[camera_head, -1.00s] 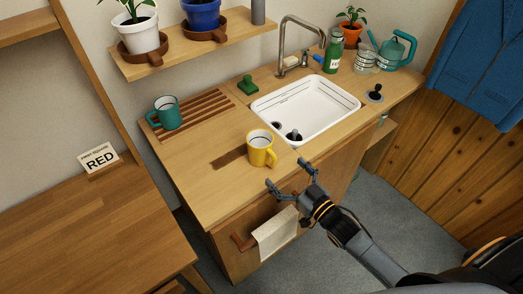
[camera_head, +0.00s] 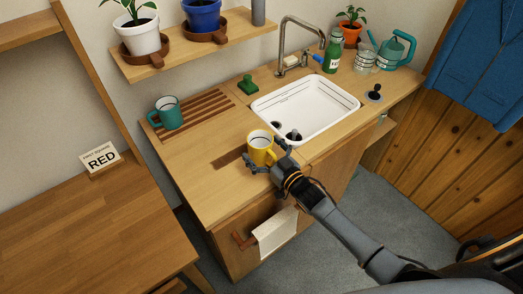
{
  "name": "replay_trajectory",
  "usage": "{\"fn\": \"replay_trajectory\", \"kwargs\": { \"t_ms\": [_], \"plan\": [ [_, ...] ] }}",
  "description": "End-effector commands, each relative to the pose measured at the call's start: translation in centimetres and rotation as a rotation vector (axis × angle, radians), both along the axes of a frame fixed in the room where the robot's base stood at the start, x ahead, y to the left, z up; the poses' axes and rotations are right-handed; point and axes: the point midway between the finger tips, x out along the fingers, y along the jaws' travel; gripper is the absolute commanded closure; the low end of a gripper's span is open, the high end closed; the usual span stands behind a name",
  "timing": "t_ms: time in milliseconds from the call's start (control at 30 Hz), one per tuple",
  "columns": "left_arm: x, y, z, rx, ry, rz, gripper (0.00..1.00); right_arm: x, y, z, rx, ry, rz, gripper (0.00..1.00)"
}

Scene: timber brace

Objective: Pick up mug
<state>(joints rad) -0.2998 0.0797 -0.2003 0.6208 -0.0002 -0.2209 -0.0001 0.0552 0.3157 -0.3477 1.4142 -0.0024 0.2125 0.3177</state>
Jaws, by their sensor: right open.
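A yellow mug (camera_head: 260,147) stands upright on the wooden counter, just in front of the white sink. My right gripper (camera_head: 259,166) is open at the mug's near side, with its fingers low around the mug's body and handle side. I cannot tell whether the fingers touch it. A teal mug (camera_head: 167,113) stands on the slatted drainboard at the left of the counter. My left gripper is not in view.
The white sink (camera_head: 340,100) with its faucet (camera_head: 284,45) lies behind the yellow mug. A green bottle (camera_head: 332,56) and teal watering can (camera_head: 397,50) stand at the back. A towel (camera_head: 275,232) hangs below the counter edge.

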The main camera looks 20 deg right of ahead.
Motion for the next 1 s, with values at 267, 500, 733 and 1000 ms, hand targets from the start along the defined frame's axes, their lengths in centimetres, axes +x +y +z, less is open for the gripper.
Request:
{"fn": "replay_trajectory", "kwargs": {
  "t_ms": [267, 500, 733, 1000],
  "plan": [
    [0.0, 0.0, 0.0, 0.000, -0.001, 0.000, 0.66, 0.0, 0.0, 0.0, 0.000, 0.000, 0.000, 0.41],
    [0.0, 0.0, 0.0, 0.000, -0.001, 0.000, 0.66, 0.0, 0.0, 0.1, 0.001, -0.003, 0.000, 0.66],
    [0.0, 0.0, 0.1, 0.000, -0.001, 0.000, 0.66, 0.0, 0.0, 0.6, 0.001, -0.005, 0.001, 0.66],
    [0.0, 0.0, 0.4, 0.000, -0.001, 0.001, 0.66, -0.5, 0.6, 4.1, 0.005, -0.006, 0.003, 0.66]
  ]
}}
